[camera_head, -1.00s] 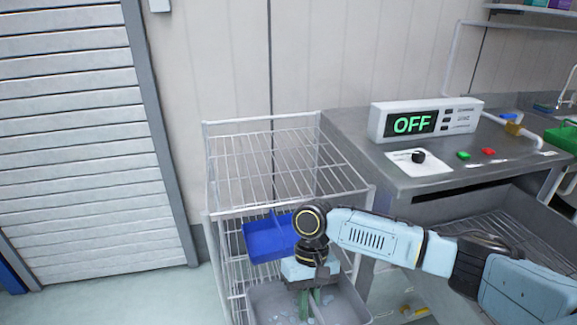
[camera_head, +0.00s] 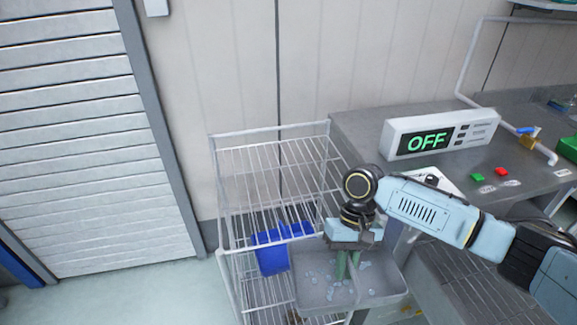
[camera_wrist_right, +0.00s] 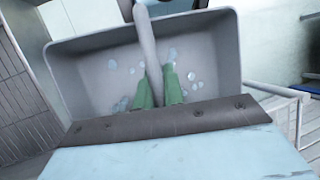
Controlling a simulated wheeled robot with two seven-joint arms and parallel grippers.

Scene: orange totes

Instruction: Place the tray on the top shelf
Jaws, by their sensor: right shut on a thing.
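The grey tray (camera_head: 315,290) holds small pale pieces and a raised middle bar. My right gripper (camera_head: 346,268) points down into the tray. In the right wrist view its green fingers (camera_wrist_right: 160,90) are shut on the tray's middle bar (camera_wrist_right: 147,45). The tray's inner wall (camera_wrist_right: 90,50) also shows there. The tray hangs in front of the wire rack's right side, lower in the picture than the top shelf (camera_head: 262,165). The top shelf looks empty. The rack's front right corner is hidden behind my arm and the tray. My left gripper is out of view.
A blue bin (camera_head: 272,259) sits on a lower level of the rack. A steel counter (camera_head: 362,127) with an "OFF" display box (camera_head: 440,135) stands right of the rack, near my right arm. Open floor (camera_head: 130,295) lies to the left.

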